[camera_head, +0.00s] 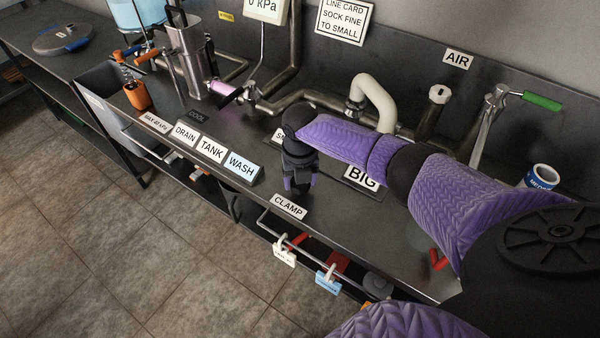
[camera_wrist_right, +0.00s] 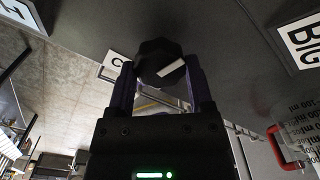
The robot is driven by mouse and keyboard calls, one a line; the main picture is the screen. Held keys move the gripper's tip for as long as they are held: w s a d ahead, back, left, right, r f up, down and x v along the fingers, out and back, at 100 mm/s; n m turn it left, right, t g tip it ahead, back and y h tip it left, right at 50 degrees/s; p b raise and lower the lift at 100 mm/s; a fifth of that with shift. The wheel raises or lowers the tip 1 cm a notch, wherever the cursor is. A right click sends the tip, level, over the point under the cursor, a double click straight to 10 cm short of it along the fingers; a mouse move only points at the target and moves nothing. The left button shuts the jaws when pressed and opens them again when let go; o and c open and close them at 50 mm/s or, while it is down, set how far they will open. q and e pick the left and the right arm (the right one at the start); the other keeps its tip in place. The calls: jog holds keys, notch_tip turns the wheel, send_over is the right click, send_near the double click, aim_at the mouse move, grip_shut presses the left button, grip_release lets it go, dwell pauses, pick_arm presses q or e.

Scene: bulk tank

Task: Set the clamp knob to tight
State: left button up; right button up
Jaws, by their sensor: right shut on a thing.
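The clamp knob (camera_wrist_right: 160,60) is dark and faceted, with a white pointer mark that slants up to the right in the right wrist view. My right gripper (camera_wrist_right: 162,78) is shut on it, one finger on each side. In the head view my right gripper (camera_head: 299,188) points down at the bench just behind the CLAMP label (camera_head: 289,206) and hides the knob. Any tight marking beside the knob cannot be read. My left gripper is not in view.
The BIG label (camera_head: 362,179) lies right of the gripper, partly under my right arm. DRAIN, TANK and WASH labels (camera_head: 241,165) stand to the left. A white curved pipe (camera_head: 372,92) and a green-handled lever (camera_head: 541,101) rise behind. Tags hang from the front rail.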

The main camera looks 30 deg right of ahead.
jog(key=shift+n, duration=0.5)
jog(key=o, duration=1.3)
jog(key=shift+c, duration=0.2)
notch_tip(320, 180, up, 10)
jog(key=p, duration=0.3)
jog(key=shift+p, duration=0.35)
